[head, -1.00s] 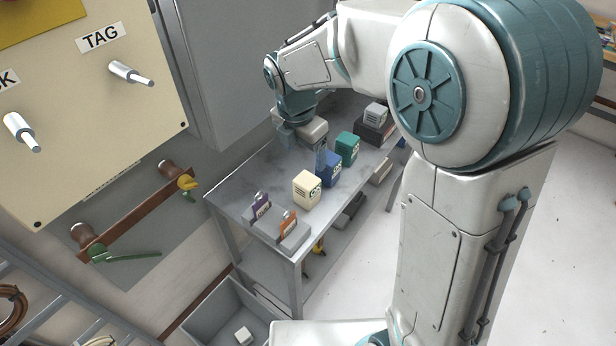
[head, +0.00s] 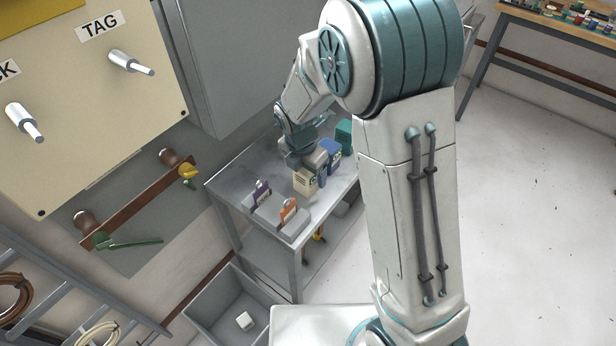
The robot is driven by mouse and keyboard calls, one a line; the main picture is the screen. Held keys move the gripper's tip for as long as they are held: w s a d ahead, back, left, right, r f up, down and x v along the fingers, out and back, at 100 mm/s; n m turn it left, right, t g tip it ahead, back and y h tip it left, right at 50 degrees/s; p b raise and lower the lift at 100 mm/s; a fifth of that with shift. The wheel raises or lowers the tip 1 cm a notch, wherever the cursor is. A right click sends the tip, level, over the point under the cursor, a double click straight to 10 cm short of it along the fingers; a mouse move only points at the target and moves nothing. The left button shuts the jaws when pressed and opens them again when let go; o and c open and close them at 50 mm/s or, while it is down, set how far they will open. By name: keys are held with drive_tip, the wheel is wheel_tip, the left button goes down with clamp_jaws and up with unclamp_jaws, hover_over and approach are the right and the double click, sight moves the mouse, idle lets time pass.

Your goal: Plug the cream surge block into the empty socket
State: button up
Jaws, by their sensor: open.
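The cream surge block (head: 305,182) stands upright on the grey metal table (head: 235,185), its top partly covered by my gripper. My gripper (head: 309,170) is open and hangs just over the cream block, with one finger showing at its right side. I cannot tell whether the fingers touch it. A blue block (head: 331,153) and a teal block (head: 344,134) stand behind it to the right. The empty socket cannot be made out; my arm hides the far end of the table.
Purple (head: 261,192) and orange (head: 288,212) tags stand in grey holders at the table's near end. A grey bin (head: 205,308) with a small white block (head: 245,320) sits on the floor. A panel with pegs (head: 130,62) is at left.

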drive_tip(key=shift+f, duration=0.5)
drive_tip(key=c, duration=1.1)
drive_tip(key=shift+c, duration=0.2)
drive_tip(key=shift+w+r, duration=0.1)
drive_tip(key=shift+r, duration=0.05)
